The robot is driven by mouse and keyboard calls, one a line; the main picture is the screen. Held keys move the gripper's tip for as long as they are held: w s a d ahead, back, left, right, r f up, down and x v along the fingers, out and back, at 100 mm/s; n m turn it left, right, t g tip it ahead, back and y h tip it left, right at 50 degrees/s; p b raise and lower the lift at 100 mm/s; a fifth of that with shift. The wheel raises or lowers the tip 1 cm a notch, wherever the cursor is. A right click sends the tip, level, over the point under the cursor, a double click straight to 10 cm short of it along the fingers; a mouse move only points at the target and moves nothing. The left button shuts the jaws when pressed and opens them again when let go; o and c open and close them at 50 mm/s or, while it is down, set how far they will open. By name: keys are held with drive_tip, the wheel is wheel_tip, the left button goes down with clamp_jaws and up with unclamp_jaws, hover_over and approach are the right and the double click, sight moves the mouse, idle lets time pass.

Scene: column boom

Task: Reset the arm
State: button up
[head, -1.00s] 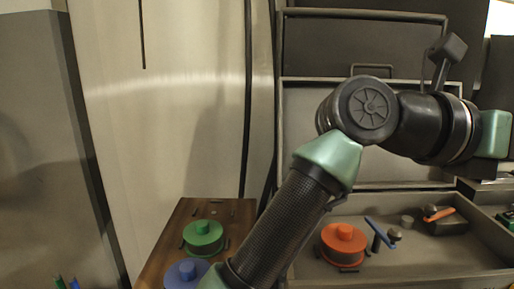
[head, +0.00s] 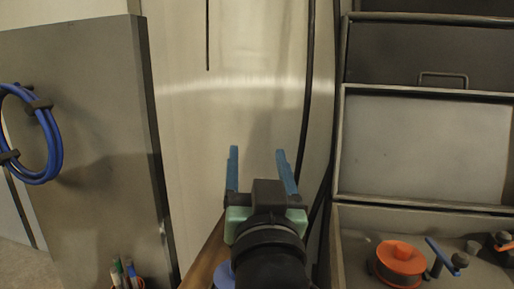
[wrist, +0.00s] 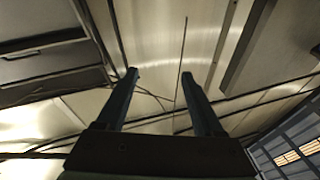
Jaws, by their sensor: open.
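My gripper (head: 258,160) is in the lower middle of the head view, in front of the pale metal panel. Its two blue fingers point up and stand apart, with nothing between them. In the wrist view my gripper (wrist: 160,82) is also open and empty, with the metal panel beyond it. My arm covers most of the wooden board (head: 205,262) below.
An orange round part (head: 400,258) and a blue-handled tool (head: 440,252) lie in the grey tray (head: 345,262) at the lower right. A blue cable coil (head: 50,150) hangs at the left. Pens (head: 125,272) stand at the bottom left. The space around my gripper is clear.

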wheel_tip(320, 180, down, 9)
drive_tip(key=s+g+h, duration=0.1)
drive_tip(key=s+g, duration=0.1)
drive_tip(key=g, duration=0.2)
drive_tip(key=s+r+t+p, duration=0.1)
drive_tip(key=s+r+t, duration=0.3)
drive_tip(key=r, duration=0.6)
drive_tip(key=s+r+t+p, duration=0.1)
drive_tip(key=s+r+t, duration=0.3)
drive_tip(key=r, duration=0.5)
drive_tip(key=s+r+t+p, duration=0.1)
drive_tip(key=s+r+t, duration=0.3)
drive_tip(key=r, duration=0.6)
wheel_tip(320, 180, up, 13)
drive_tip(key=g+p, duration=0.1)
drive_tip(key=p, duration=1.2)
drive_tip(key=shift+s+a+n, duration=0.25)
drive_tip(key=shift+a+n, duration=0.15)
drive_tip(key=shift+f, duration=0.15)
drive_tip(key=shift+c, duration=0.2)
